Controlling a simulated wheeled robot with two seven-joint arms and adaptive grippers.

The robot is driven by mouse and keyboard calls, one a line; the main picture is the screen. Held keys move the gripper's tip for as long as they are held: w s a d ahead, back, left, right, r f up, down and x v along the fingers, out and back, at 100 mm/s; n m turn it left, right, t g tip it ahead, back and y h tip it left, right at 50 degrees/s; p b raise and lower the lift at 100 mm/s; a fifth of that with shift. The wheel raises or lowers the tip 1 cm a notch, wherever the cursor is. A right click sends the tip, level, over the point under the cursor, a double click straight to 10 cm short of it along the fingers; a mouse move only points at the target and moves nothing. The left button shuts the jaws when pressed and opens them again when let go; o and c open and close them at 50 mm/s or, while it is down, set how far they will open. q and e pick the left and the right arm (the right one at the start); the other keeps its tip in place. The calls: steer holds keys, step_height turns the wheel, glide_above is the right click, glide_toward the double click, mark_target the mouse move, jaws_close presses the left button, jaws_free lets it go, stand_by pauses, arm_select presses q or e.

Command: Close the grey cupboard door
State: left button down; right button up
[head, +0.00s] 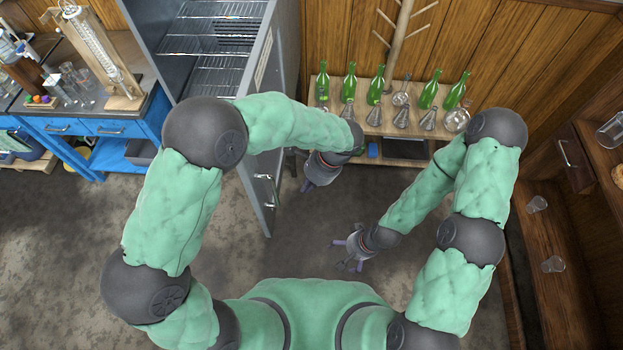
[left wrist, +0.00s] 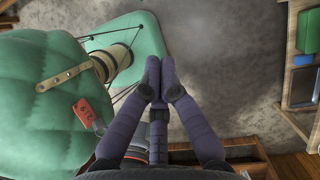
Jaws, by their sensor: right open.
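The grey cupboard (head: 167,38) stands at the top centre-left of the head view, with wire shelves inside. Its grey door (head: 268,100) stands open, reaching from the cupboard's right side toward me, with metal handles (head: 267,178) near its free end. My left arm crosses over part of the door. My left gripper (head: 307,186) is just right of the door's free end, apart from it. In the left wrist view its purple fingers (left wrist: 160,72) are together with nothing between them.
A low wooden shelf (head: 372,130) with several green bottles (head: 376,86) and glass flasks stands against the back wall. A blue-framed bench (head: 100,127) is left of the cupboard. A wooden counter (head: 545,215) lines the right. Floor is clear around the door's free end.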

arm_select(q)
steer(key=a+f+b, duration=0.1)
steer(key=a+f, duration=0.2)
steer(key=a, duration=0.2)
steer(key=shift+s+a+f, duration=0.25)
steer(key=shift+s+f, duration=0.1)
steer(key=shift+s, duration=0.05)
